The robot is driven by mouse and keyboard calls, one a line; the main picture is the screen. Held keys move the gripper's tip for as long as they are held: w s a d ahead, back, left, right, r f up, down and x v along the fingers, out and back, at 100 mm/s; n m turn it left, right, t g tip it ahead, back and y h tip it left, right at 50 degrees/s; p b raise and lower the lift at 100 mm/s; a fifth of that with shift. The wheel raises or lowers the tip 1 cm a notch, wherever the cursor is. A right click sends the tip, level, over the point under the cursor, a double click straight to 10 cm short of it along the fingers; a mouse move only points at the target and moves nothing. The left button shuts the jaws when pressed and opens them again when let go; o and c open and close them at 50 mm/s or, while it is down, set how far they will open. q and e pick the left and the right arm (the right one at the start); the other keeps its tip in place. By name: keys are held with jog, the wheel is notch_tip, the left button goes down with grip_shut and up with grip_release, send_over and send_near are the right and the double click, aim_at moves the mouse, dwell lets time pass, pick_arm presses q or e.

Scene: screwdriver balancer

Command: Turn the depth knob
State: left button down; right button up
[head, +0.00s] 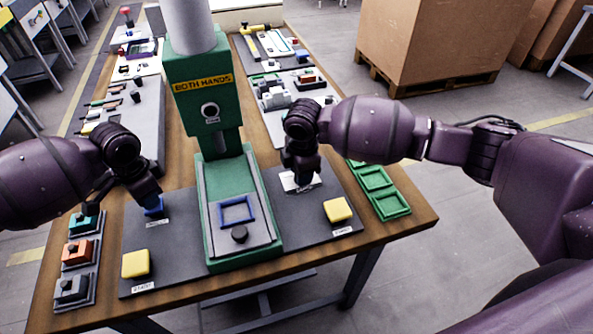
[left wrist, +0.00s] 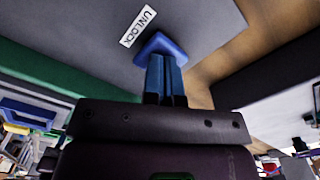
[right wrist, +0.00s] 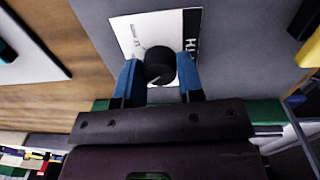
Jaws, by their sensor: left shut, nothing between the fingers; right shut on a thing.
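The depth knob (right wrist: 160,66) is a round black knob on a white dial card (right wrist: 126,32) with dark lettering, seen in the right wrist view. The blue fingers of my right gripper (right wrist: 161,75) stand on either side of the knob and are shut on it. In the head view my right gripper (head: 304,182) hides the knob, and only part of the card shows. My left gripper (left wrist: 166,72) is shut and empty, its blue fingertips at a blue block (left wrist: 158,44) beside the UNLOCK label (left wrist: 138,27). In the head view my left gripper (head: 152,200) is left of the green press.
The green press (head: 204,100) marked "BOTH HANDS" stands between my arms. Yellow buttons sit at the left (head: 136,263) and right (head: 338,210). Green trays (head: 380,190) lie at the table's right edge. Coloured blocks in holders (head: 76,252) line the left edge.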

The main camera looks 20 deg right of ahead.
jog(key=shift+n, duration=0.8)
jog(key=o, duration=0.9)
pick_arm(q)
jog(key=shift+f, duration=0.1)
pick_arm(e)
jog(key=r, duration=1.2)
jog(key=shift+s, duration=0.35)
jog(key=shift+r, duration=0.1)
pick_arm(q)
jog(key=shift+r+p, duration=2.85)
jog(key=shift+r, duration=0.8)
pick_arm(e)
jog(key=shift+t, duration=0.4)
notch_tip(320, 180, up, 10)
jog(key=shift+f, duration=0.25)
